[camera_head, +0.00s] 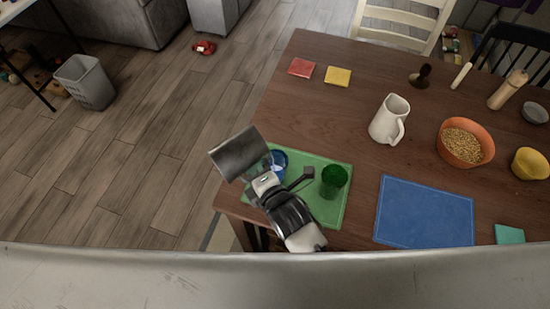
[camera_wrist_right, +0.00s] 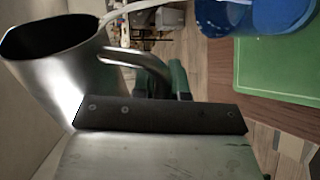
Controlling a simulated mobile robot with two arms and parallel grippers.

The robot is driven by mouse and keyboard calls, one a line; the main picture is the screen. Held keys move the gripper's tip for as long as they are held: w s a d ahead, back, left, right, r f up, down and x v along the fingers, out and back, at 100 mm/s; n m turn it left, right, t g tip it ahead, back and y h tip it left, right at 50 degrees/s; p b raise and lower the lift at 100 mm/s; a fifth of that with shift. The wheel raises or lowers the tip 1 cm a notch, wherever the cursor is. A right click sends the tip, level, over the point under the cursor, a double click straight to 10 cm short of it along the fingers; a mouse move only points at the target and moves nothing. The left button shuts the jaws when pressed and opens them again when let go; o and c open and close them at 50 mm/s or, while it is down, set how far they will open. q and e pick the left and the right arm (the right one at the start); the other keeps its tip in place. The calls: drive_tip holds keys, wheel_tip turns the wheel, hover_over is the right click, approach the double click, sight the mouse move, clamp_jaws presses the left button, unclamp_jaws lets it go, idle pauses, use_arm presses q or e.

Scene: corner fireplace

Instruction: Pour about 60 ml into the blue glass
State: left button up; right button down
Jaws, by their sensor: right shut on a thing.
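A grey metal jug (camera_head: 240,153) is in my right gripper (camera_head: 272,184), held by its handle above the table's front left corner, its body leaning. In the right wrist view the jug (camera_wrist_right: 60,70) shows its dark mouth at the upper left, and the gripper (camera_wrist_right: 165,80) is at its handle. I cannot see liquid in it. The blue glass (camera_head: 280,158) stands on the green mat (camera_head: 316,210), partly hidden behind the gripper and jug. In the right wrist view the blue glass (camera_wrist_right: 222,15) is cut by the top edge, apart from the jug. My left gripper is not in view.
A green glass (camera_head: 334,178) stands on the mat, right of my right gripper. A blue mat (camera_head: 425,212) lies further right. A white pitcher (camera_head: 390,120), an orange bowl of grains (camera_head: 465,143) and a yellow bowl (camera_head: 530,164) stand behind. The middle of the table is clear.

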drive_tip(key=shift+s+a+f+m, duration=0.1)
drive_tip(key=shift+a+m, duration=0.05)
drive_tip(key=shift+m, duration=0.15)
idle(0.9)
drive_tip(key=n, duration=0.1)
drive_tip(key=d+n+h+b, duration=0.1)
drive_tip(key=n, duration=0.1)
drive_tip(key=w+n+t, duration=0.1)
drive_tip(key=shift+d, duration=0.3)
drive_tip(key=shift+w+r+n, duration=0.1)
drive_tip(key=shift+r+n, duration=0.1)
drive_tip(key=shift+n, duration=0.1)
idle(1.7)
